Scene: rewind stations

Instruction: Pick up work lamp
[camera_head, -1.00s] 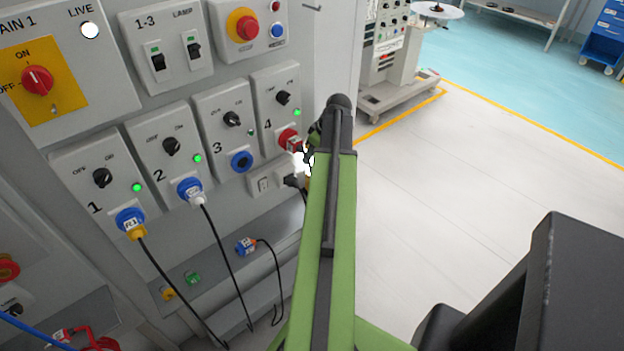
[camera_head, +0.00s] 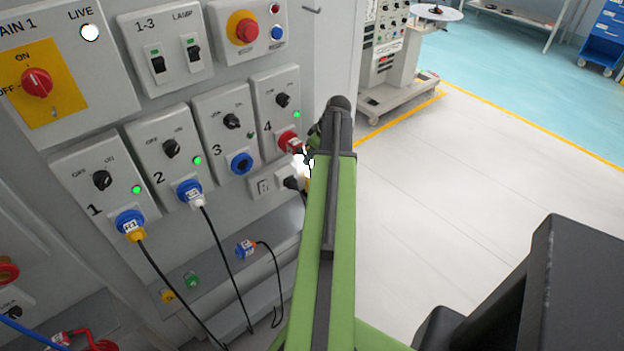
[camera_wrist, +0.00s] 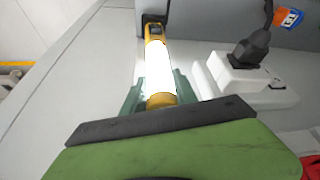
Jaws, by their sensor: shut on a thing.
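The work lamp (camera_wrist: 157,64) is a yellow stick with a glowing white tube and a dark cap at its far end. In the wrist view it lies between the fingers of my gripper (camera_wrist: 160,88), which are shut on it. The green fingers flank its lower part. In the head view only a bright white piece of the lamp (camera_head: 303,165) shows at the panel's right edge; my arm hides the rest and the gripper's fingers.
A white socket with a black plug (camera_wrist: 250,50) is close to the right of the lamp in the wrist view. The control panel (camera_head: 225,190) has several plugged stations and hanging cables. A loose blue plug (camera_head: 246,250) rests on the ledge. The floor (camera_head: 450,210) to the right is clear.

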